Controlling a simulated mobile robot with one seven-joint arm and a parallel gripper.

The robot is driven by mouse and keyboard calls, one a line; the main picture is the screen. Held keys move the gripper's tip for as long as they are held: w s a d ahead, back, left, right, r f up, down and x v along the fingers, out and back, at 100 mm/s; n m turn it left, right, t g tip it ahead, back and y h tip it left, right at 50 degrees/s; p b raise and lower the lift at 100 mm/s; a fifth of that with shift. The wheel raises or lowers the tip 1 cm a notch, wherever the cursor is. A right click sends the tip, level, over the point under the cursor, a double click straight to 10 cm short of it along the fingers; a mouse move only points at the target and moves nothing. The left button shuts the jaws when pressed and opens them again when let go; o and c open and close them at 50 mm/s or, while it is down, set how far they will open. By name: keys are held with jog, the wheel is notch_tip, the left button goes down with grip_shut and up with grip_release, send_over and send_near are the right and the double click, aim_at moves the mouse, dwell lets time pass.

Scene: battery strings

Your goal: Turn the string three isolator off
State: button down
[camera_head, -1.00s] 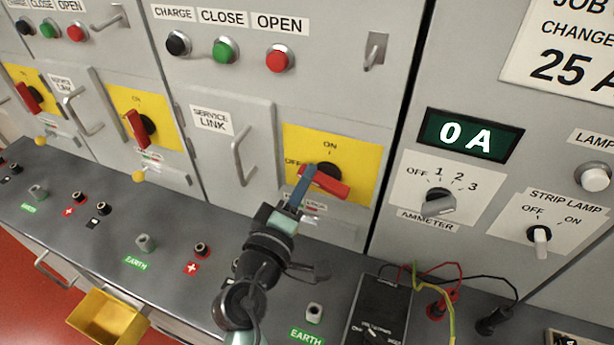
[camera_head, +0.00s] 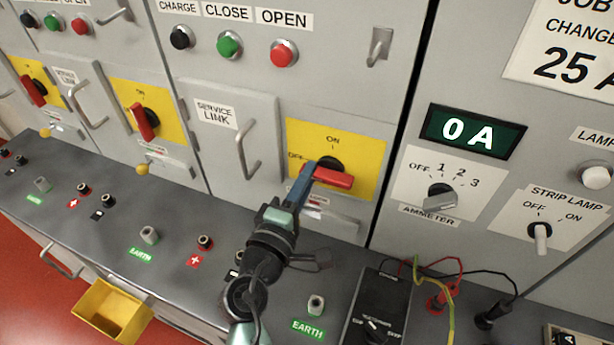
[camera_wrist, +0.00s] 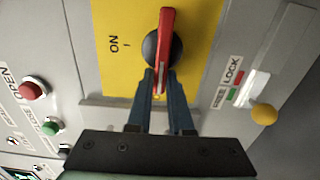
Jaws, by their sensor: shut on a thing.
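The string three isolator is a red handle (camera_head: 335,178) on a black hub over a yellow plate (camera_head: 365,150) marked ON at the top and OFF at the left. The handle lies about level, with one end toward OFF. In the wrist view the red handle (camera_wrist: 166,35) stands along the picture's vertical, and the ON mark is to its left. My gripper (camera_head: 304,184) is shut on the handle's OFF-side end; in the wrist view its two blue fingers (camera_wrist: 161,88) flank that end. The OFF mark is partly hidden by the fingers in the head view.
A yellow knob (camera_wrist: 263,115) sits by the LOCK and FREE label below the isolator. The service link handle (camera_head: 247,150) stands out to the left. Two other isolators have upright handles (camera_head: 142,122), (camera_head: 34,90). The bench holds terminals and a tester (camera_head: 375,310).

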jog(key=shift+f, duration=0.1)
jog(key=c, duration=0.8)
grip_release()
jog(key=b+v, duration=0.3)
jog(key=v, duration=1)
